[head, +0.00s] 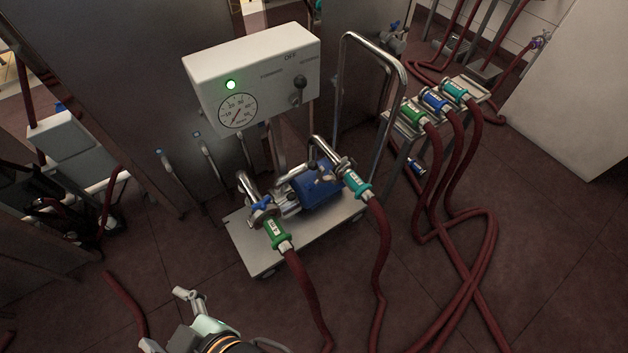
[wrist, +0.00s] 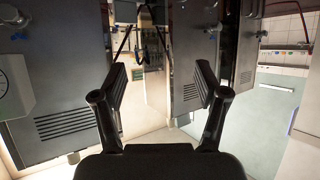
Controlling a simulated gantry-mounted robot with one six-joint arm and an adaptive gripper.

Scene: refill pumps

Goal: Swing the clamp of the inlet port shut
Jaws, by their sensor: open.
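A pump cart (head: 250,255) stands in the middle of the head view with a blue pump (head: 318,190) on it. A hose with a green end (head: 276,234) meets the left metal port. A clamp or valve with a blue handle (head: 262,204) sits just above that green end. A hose with a teal end (head: 357,185) meets the right port, with metal clamp parts (head: 345,163) at the joint. I cannot tell which port is the inlet or how far either clamp is closed. My gripper (head: 166,318) is open and empty, low in front of the cart; the wrist view (wrist: 161,85) shows its fingers apart.
A white control box (head: 255,75) with a gauge and a green light stands above the pump. A rack to the right holds green, blue and teal hose ends (head: 434,100). Red hoses (head: 470,230) lie across the floor. A steel handle (head: 400,75) rises behind the pump.

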